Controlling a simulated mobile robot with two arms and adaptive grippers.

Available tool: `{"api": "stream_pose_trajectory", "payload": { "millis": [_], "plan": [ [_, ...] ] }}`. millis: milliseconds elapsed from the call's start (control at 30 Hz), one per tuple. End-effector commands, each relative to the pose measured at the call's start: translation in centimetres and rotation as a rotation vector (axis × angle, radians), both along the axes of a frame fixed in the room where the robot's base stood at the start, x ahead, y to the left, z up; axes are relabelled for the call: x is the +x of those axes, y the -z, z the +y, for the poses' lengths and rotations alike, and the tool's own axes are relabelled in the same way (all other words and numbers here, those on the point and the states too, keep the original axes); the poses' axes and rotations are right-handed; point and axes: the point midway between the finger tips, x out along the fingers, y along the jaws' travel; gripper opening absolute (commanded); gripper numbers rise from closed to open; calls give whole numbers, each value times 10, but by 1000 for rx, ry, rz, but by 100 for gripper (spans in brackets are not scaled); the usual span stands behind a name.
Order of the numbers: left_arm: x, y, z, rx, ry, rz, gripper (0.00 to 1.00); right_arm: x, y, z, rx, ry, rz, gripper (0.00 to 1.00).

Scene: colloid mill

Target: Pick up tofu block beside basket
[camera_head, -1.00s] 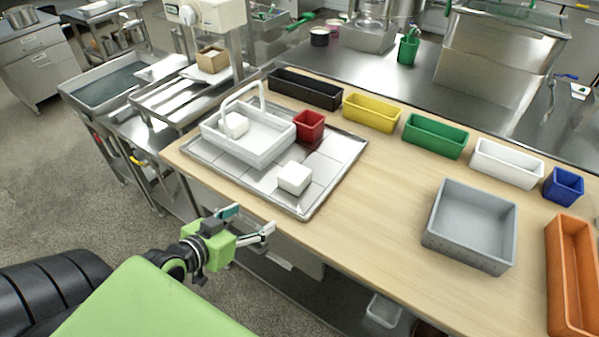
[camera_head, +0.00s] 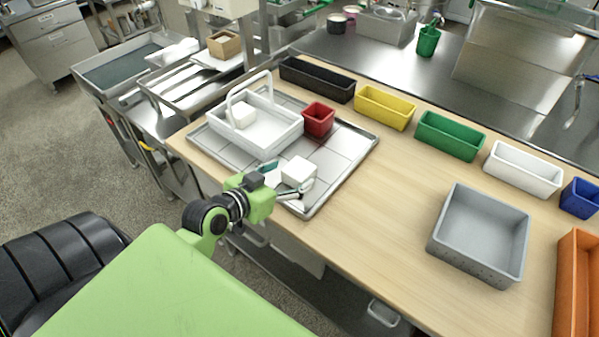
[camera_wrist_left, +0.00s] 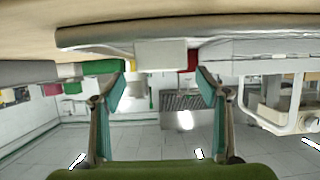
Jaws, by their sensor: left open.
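A white tofu block (camera_head: 298,170) sits on the metal tray (camera_head: 345,160), to the right of the white basket (camera_head: 262,135). Another white block (camera_head: 242,115) is inside the basket. My left gripper (camera_head: 284,179) is open at the tray's near edge, its fingers spread toward the block beside the basket. In the left wrist view, which looks upside down, that block (camera_wrist_left: 160,53) shows between and beyond the two open fingertips (camera_wrist_left: 161,75). Nothing is between the fingers. My right gripper is not in view.
A red bin (camera_head: 318,120) stands on the tray behind the block. Black (camera_head: 316,80), yellow (camera_head: 384,108), green (camera_head: 450,135) and white (camera_head: 523,169) bins line the table's back. A grey bin (camera_head: 478,235) stands at right. The table between tray and grey bin is clear.

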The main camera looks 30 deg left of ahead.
Motion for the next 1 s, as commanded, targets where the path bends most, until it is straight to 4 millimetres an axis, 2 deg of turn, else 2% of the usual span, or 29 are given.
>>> {"api": "stream_pose_trajectory", "payload": {
  "millis": [200, 433, 767, 800, 900, 1000],
  "plan": [
    [17, 6, 0, -2, -1, -1, 68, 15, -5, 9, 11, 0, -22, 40],
    [44, 19, 0, -1, 0, 0, 68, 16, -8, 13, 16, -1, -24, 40],
    [50, 23, 0, 1, 0, 1, 68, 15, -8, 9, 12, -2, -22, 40],
    [50, 23, 0, 1, 0, 1, 58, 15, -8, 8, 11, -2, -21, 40],
    [50, 22, 0, 1, 0, 1, 36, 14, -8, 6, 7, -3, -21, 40],
    [50, 22, 0, 1, 0, 1, 36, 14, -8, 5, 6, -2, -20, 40]
  ]
}}
